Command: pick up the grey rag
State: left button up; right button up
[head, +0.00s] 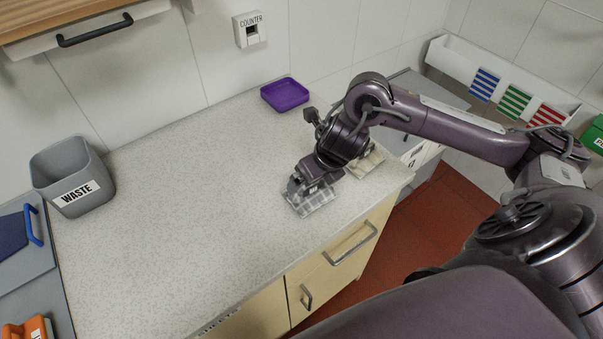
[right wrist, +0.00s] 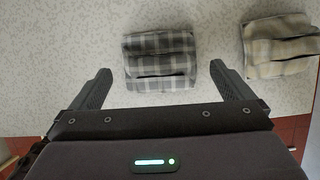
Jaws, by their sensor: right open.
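The grey rag (head: 316,201) is a folded checked cloth lying near the right front edge of the speckled counter. In the right wrist view the grey rag (right wrist: 160,58) lies ahead of and between the fingertips. My right gripper (head: 303,191) is over the rag in the head view, hiding part of it. In the right wrist view my right gripper (right wrist: 160,75) is open with nothing held between its fingers. A beige checked rag (head: 367,161) lies just beyond, partly behind my arm; it also shows in the right wrist view (right wrist: 279,46). My left gripper is not in view.
A grey waste bin (head: 71,178) stands at the counter's left end. A purple tray (head: 285,95) sits at the back. The middle of the counter (head: 190,210) is clear. Drawers (head: 335,255) are below the front edge, above a red floor.

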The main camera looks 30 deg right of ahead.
aim_at(310, 189)
jog(key=x, duration=0.1)
jog(key=p+x, duration=0.1)
jog(key=x, duration=0.1)
jog(key=shift+s+f, duration=0.2)
jog(key=shift+f, duration=0.25)
jog(key=x, duration=0.2)
jog(key=shift+w+a+f, duration=0.1)
jog(key=shift+w+f, duration=0.05)
jog(key=shift+f, duration=0.1)
jog(key=shift+w+f, duration=0.2)
jog(key=shift+f, duration=0.05)
jog(key=c, duration=0.6)
jog(key=shift+c, duration=0.3)
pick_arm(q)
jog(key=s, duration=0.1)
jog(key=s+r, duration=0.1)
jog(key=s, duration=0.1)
pick_arm(e)
jog(key=shift+r, duration=0.2)
